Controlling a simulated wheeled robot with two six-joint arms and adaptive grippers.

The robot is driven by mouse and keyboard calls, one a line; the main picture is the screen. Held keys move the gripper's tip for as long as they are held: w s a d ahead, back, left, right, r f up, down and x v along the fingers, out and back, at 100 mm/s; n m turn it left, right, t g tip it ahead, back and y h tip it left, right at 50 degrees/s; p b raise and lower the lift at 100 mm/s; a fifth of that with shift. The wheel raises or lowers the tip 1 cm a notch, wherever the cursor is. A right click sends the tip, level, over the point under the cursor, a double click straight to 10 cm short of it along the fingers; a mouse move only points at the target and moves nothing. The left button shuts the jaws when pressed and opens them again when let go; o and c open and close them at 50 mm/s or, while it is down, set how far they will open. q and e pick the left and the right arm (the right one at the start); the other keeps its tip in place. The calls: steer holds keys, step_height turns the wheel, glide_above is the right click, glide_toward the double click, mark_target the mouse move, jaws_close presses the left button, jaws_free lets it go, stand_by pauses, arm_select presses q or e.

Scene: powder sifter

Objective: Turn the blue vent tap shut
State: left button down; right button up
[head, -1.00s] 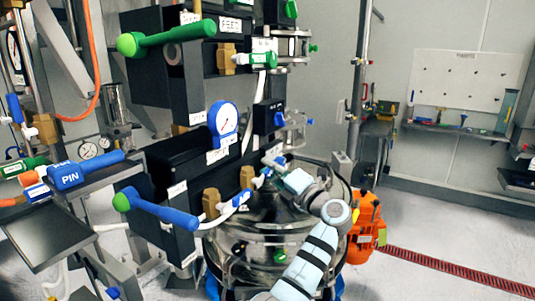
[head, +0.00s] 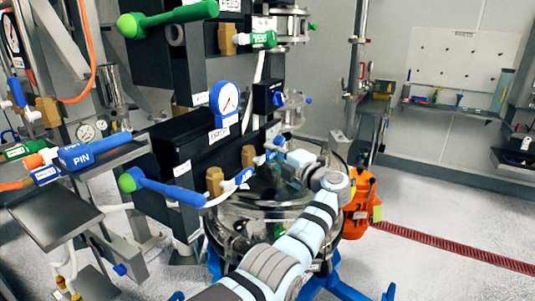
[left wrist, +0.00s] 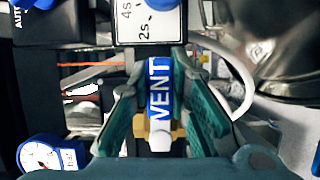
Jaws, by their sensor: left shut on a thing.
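The blue vent tap (left wrist: 159,88) shows in the left wrist view, its handle lettered VENT and lying lengthwise up the picture. A brass body (left wrist: 172,132) and a white end show at its lower end. My left gripper (left wrist: 157,75) has one teal-padded finger on each side of the handle and is shut on it. In the head view, my left gripper (head: 276,149) is small, beside a brass valve body above the steel vessel, and partly hides the tap. My right gripper is not in view.
A blue-handled lever (head: 170,189) on a black box and another blue-labelled tap (head: 243,178) stand close to the left. The glass-and-steel vessel (head: 245,222) is below my arm. A blue-rimmed gauge (head: 225,103) is above. Open floor lies to the right.

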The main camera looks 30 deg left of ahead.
arm_select(q)
steer(key=c, duration=1.5)
jaws_free()
steer(key=v, duration=1.2)
steer(key=shift+a, duration=0.1)
